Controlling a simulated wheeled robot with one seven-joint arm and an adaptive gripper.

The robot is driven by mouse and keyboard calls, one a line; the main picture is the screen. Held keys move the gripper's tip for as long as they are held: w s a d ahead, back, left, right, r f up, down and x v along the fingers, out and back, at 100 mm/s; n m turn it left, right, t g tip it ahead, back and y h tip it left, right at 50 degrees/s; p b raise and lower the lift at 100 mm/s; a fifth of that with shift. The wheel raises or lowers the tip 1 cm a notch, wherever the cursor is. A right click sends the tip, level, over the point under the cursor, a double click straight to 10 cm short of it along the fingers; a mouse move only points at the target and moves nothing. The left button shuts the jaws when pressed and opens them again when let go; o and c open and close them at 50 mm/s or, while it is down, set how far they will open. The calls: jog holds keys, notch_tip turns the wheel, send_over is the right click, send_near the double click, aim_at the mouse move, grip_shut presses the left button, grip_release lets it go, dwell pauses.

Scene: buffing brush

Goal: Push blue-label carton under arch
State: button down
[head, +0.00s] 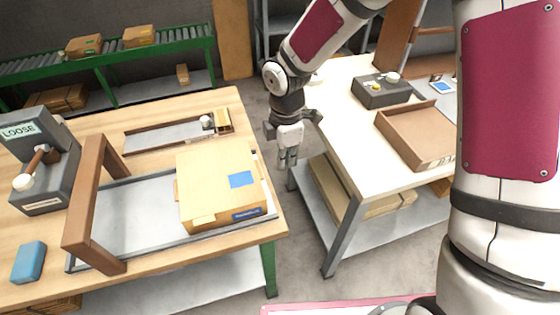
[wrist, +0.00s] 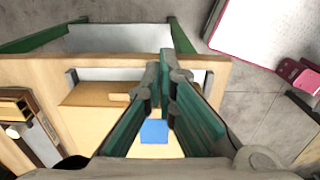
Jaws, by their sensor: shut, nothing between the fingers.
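The blue-label carton (head: 215,185) sits on a grey metal tray (head: 130,215) at the right end of the wooden table. It has a blue square on top and a blue label on its front side. The wooden arch (head: 93,205) stands over the left part of the tray, apart from the carton. My gripper (head: 289,160) hangs to the right of the carton, past the table's right edge, pointing down; it is shut and empty. In the wrist view, my gripper (wrist: 168,75) partly covers the carton (wrist: 95,120) and its blue square (wrist: 154,131).
A grey box with a "LOOSE" sign (head: 20,130) and a blue block (head: 28,262) lie left of the arch. A smaller framed tray (head: 170,135) lies behind the carton. A second table (head: 350,140) holding a brown tray (head: 420,130) stands right, across a floor gap.

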aim_at(168, 219)
jog(key=shift+s+a+f+p, duration=0.15)
jog(key=shift+a+f, duration=0.5)
jog(key=shift+f, duration=0.7)
jog(key=shift+s+a+f+p, duration=0.15)
jog(key=shift+a+f, duration=0.45)
jog(key=shift+f, duration=0.75)
jog(key=shift+s+a+f+p, duration=0.1)
jog(key=shift+s+a+f, duration=0.15)
jog(key=shift+a+f, duration=0.75)
jog(key=shift+d+f, duration=0.3)
jog(key=shift+f, duration=0.05)
jog(key=s+a+b, duration=0.2)
jog(key=a, duration=0.7)
jog(key=s+a+b, duration=0.3)
jog(key=a, duration=0.6)
jog(key=s+a+b, duration=0.2)
jog(key=s+a, duration=0.1)
jog(key=a, duration=0.6)
jog(key=shift+s+b, duration=0.15)
jog(key=shift+b, duration=0.2)
